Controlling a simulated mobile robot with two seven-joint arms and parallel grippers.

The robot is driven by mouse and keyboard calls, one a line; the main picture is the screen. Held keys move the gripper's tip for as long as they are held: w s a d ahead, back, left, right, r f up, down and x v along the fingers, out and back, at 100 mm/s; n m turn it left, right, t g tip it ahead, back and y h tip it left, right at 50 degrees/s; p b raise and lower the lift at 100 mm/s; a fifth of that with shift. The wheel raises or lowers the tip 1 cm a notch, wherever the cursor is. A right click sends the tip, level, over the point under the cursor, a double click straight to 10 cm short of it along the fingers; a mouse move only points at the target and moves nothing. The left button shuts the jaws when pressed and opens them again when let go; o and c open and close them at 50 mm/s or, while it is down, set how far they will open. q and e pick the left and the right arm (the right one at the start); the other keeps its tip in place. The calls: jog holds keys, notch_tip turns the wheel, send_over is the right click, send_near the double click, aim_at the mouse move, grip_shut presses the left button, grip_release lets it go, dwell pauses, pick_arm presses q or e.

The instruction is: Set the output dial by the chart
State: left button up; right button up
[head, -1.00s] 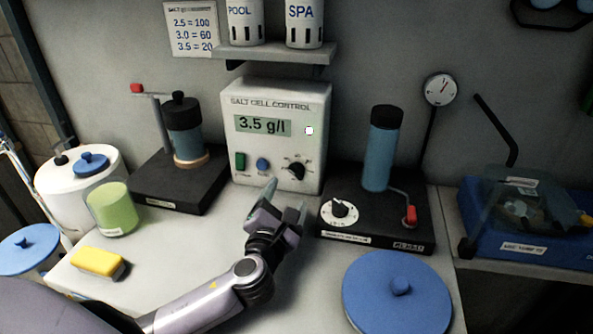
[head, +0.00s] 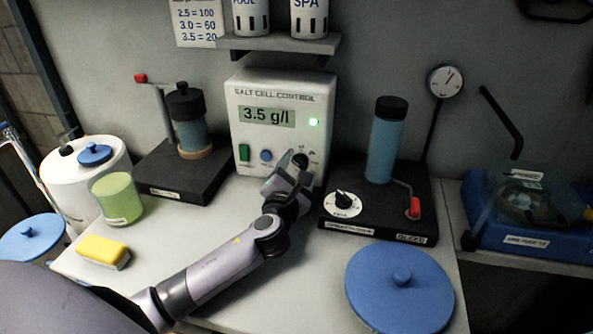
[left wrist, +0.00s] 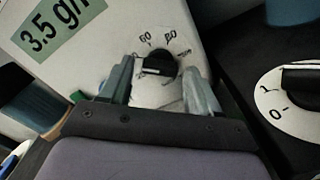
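The white salt cell control box (head: 280,90) stands at the back of the bench; its display (head: 267,117) reads 3.5 g/l. Its black output dial (head: 300,160) is at the lower right, partly behind my left gripper (head: 288,172). In the left wrist view the dial (left wrist: 160,62) sits between the fingertips of my open left gripper (left wrist: 157,78), with 60 and 80 legible on its scale. I cannot tell exactly where it points. The wall chart (head: 197,22) reads 2.5 = 100, 3.0 = 60, 3.5 = 20. My right gripper is out of view.
A green switch (head: 244,153) and blue button (head: 265,156) are left of the dial. A black unit with a white-ringed knob (head: 344,201) stands to the right. A blue lid (head: 399,290), yellow sponge (head: 103,251) and green cup (head: 117,198) are on the bench.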

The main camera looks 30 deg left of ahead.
pick_arm(q)
jog(key=c, duration=0.8)
jog(key=shift+o, duration=0.2)
jog(key=n+p, duration=0.1)
jog(key=n, duration=0.3)
jog(key=shift+n, duration=0.4)
jog(key=n, duration=0.4)
jog(key=shift+n, duration=0.4)
jog(key=shift+d+n, duration=0.1)
jog(key=shift+n, duration=0.2)
jog(key=o, duration=1.1)
jog(key=shift+c, duration=0.2)
jog(key=shift+v, duration=3.6)
